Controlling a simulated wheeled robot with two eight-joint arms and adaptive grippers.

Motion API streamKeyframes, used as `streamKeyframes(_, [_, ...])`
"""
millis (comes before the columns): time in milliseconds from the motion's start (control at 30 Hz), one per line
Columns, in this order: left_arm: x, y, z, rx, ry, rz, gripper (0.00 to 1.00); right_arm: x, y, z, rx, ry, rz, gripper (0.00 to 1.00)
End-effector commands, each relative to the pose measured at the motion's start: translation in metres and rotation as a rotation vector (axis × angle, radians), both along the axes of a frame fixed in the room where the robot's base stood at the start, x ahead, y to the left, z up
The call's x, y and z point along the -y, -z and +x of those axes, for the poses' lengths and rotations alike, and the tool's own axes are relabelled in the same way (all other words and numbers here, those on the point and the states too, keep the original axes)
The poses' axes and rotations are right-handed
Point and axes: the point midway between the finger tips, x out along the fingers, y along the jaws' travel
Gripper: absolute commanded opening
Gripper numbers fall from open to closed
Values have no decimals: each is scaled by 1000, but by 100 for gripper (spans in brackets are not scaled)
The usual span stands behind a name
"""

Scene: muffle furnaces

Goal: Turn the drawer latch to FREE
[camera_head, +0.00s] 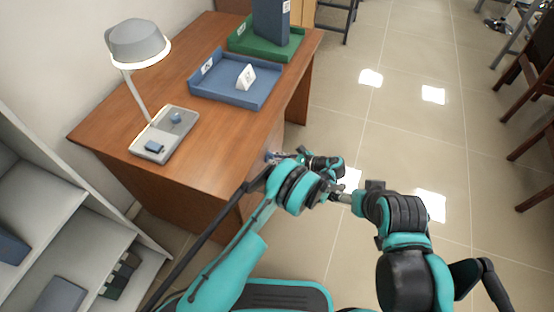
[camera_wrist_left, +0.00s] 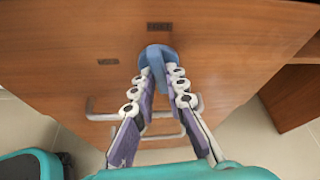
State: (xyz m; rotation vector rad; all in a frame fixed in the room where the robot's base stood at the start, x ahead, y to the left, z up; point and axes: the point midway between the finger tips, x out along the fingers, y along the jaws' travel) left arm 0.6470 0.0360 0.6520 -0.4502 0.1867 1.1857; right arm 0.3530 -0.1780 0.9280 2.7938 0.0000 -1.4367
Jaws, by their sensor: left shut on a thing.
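The blue drawer latch (camera_wrist_left: 160,53) is a knob on the wooden front of the desk. In the left wrist view its grip lies between the fingertips of my left gripper (camera_wrist_left: 160,74), which is shut on it. The grip runs roughly up and down in that view. One dark label (camera_wrist_left: 159,26) sits above the knob and another (camera_wrist_left: 108,61) to its left; their words are too small to read surely. In the head view my left gripper (camera_head: 273,158) is at the desk front, and the latch is mostly hidden. My right gripper's fingers cannot be made out beside the left wrist.
Metal drawer handles (camera_wrist_left: 165,137) lie below the latch. The desk top (camera_head: 190,75) holds a lamp (camera_head: 138,45), a blue tray (camera_head: 215,92) with a white sign and a green tray (camera_head: 240,46). Shelves (camera_head: 55,220) stand at left.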

Motion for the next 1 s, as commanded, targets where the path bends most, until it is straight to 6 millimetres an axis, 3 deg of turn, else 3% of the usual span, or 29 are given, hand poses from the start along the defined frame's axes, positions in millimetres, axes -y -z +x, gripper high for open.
streamKeyframes(400, [1, 0, 1, -208, -1, 67, 0, 0, 0, 0, 0, 0, 0, 79])
streamKeyframes(1000, [1, 0, 2, -247, 0, 80, 0, 0, 0, 0, 0, 0, 0, 79])
